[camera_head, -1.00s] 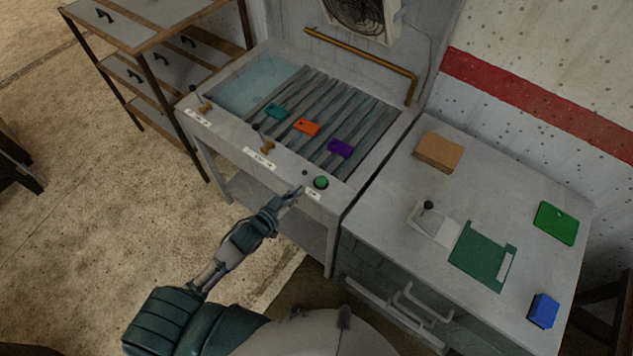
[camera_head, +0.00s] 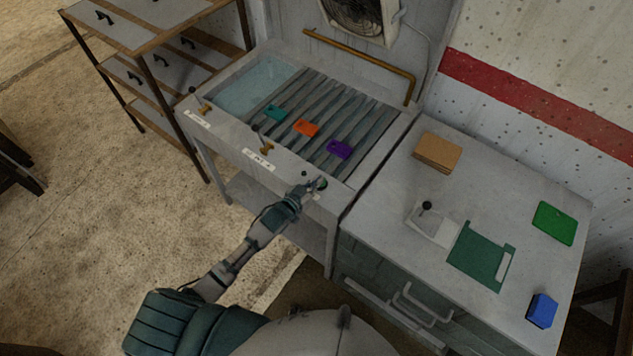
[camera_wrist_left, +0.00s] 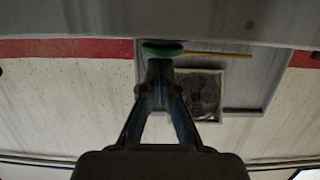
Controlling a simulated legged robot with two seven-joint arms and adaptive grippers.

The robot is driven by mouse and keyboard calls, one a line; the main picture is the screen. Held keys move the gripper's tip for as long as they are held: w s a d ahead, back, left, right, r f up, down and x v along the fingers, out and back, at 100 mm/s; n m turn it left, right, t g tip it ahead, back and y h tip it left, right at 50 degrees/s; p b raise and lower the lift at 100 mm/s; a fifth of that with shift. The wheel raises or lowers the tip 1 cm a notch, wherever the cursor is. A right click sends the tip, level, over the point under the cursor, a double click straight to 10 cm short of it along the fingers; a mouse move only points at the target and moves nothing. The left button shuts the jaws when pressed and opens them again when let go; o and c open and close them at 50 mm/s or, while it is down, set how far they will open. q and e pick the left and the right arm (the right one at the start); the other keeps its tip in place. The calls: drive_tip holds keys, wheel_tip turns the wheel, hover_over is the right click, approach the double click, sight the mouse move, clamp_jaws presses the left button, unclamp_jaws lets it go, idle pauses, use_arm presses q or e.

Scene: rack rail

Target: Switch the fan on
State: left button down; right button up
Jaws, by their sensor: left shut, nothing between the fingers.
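The fan (camera_head: 354,14) is a round grille in a pale frame on the back panel, cut off by the top edge of the head view. It also shows in the left wrist view (camera_wrist_left: 201,95). The green button (camera_head: 322,185) sits on the front ledge of the rack unit, mostly covered by my left fingertips. In the left wrist view the green button (camera_wrist_left: 163,49) is right at the fingertips. My left gripper (camera_head: 315,186) is shut and empty, its tips at the button; I cannot tell whether they press it. My right gripper is not in view.
Teal (camera_head: 276,112), orange (camera_head: 306,128) and purple (camera_head: 340,149) tags lie on the slatted rack. Small levers stand on the front ledge, left of the button. A counter (camera_head: 385,212) at right holds a brown block (camera_head: 438,152), green pieces and a blue block (camera_head: 542,310).

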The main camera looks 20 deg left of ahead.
use_arm(q)
drive_tip(key=shift+f, duration=0.3)
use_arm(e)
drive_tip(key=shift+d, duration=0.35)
use_arm(q)
drive_tip(key=shift+s+f, duration=0.1)
drive_tip(key=shift+f, duration=0.7)
drive_tip(key=shift+s+f, duration=0.2)
drive_tip(key=shift+s, duration=0.05)
drive_tip(key=r+p, duration=0.1)
drive_tip(key=r, duration=0.1)
drive_tip(key=r+p, duration=0.1)
drive_tip(key=p, duration=0.1)
drive_tip(key=w+r+p, duration=0.1)
drive_tip(key=r, duration=0.1)
drive_tip(key=shift+a+r, duration=0.1)
drive_tip(key=shift+r, duration=0.2)
drive_tip(key=v, duration=1)
drive_tip(key=shift+s+b, duration=0.2)
drive_tip(key=shift+b, duration=0.25)
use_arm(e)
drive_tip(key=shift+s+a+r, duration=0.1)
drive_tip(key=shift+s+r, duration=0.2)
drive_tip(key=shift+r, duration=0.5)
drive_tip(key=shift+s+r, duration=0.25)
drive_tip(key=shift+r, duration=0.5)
use_arm(q)
drive_tip(key=shift+f, duration=0.1)
